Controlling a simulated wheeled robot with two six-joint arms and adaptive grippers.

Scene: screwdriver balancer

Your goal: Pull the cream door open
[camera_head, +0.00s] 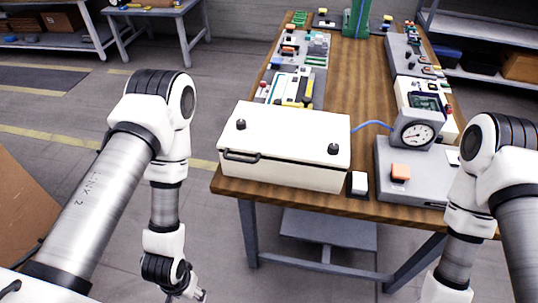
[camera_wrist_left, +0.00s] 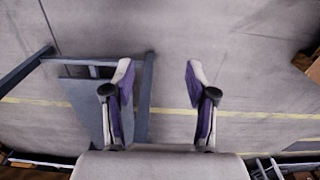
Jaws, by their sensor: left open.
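The cream door (camera_head: 285,130) is the sloping top face of a cream box near the table's front left edge. It looks closed. It has a dark bar handle (camera_head: 241,156) at its lower left and two black knobs, one at the upper left (camera_head: 240,124) and one at the lower right (camera_head: 333,149). My left gripper (camera_wrist_left: 158,85) is open and empty in the left wrist view. In the head view it hangs low at the bottom edge, left of the table and apart from the box, with its tips partly cut off. My right gripper is out of frame.
On the wooden table (camera_head: 350,75), a grey unit with a round gauge (camera_head: 417,134) and an orange button stands right of the box, joined by a blue hose (camera_head: 371,126). Several parts trays lie behind.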

